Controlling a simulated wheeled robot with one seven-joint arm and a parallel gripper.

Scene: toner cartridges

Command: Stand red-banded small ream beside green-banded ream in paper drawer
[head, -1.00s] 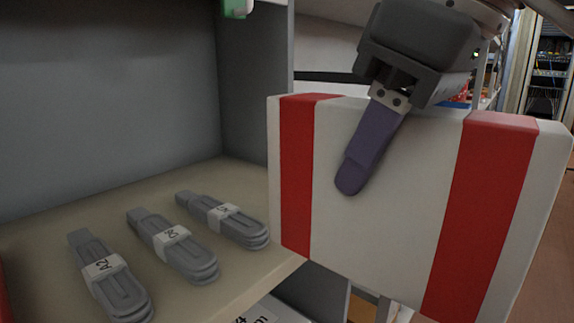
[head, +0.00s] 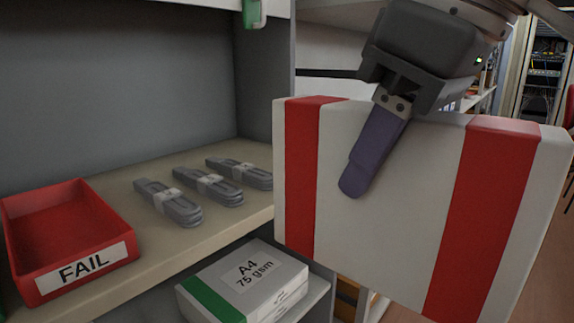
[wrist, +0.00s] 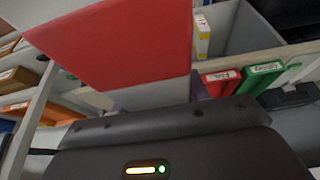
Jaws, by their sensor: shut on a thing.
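The red-banded ream (head: 390,225) is a white block with two red bands, at the right of the head view. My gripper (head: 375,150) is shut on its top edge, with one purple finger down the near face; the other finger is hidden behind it. The ream hangs in the air, large and close to the camera. It also shows in the wrist view (wrist: 125,45), its red side filling the upper left. The green-banded ream (head: 245,285), labelled "A4 75 gsm", lies at the bottom centre, below the shelf. The paper drawer cannot be clearly made out.
A shelf (head: 150,262) holds a red tray (head: 85,273) marked FAIL and several grey banded cable bundles (head: 207,187). An upright grey panel (head: 258,100) stands just left of the held ream. A server rack (head: 540,75) is at the far right.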

